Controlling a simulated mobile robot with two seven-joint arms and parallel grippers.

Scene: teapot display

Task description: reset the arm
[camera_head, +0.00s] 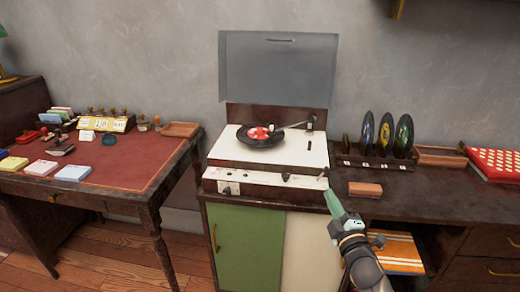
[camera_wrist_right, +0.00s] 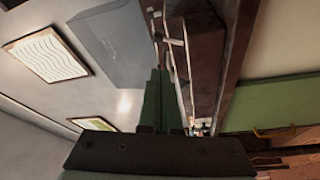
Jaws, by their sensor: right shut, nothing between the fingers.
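My right gripper (camera_head: 334,203) is shut and empty in the head view. Its green fingers point up and to the left, in front of the cabinet's front edge, just below the right end of the record player (camera_head: 250,180). The closed fingers also show in the right wrist view (camera_wrist_right: 157,90). A black record with a red and white label (camera_head: 260,134) lies on the player, and a tonearm (camera_head: 308,133) stands at its right. My left gripper is not in view.
A rack with several upright records (camera_head: 385,135) stands right of the player, and a brown block (camera_head: 365,189) lies in front of it. A red-topped desk (camera_head: 130,162) with stamps and paper pads is at the left. A red dotted tray (camera_head: 497,165) is far right.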

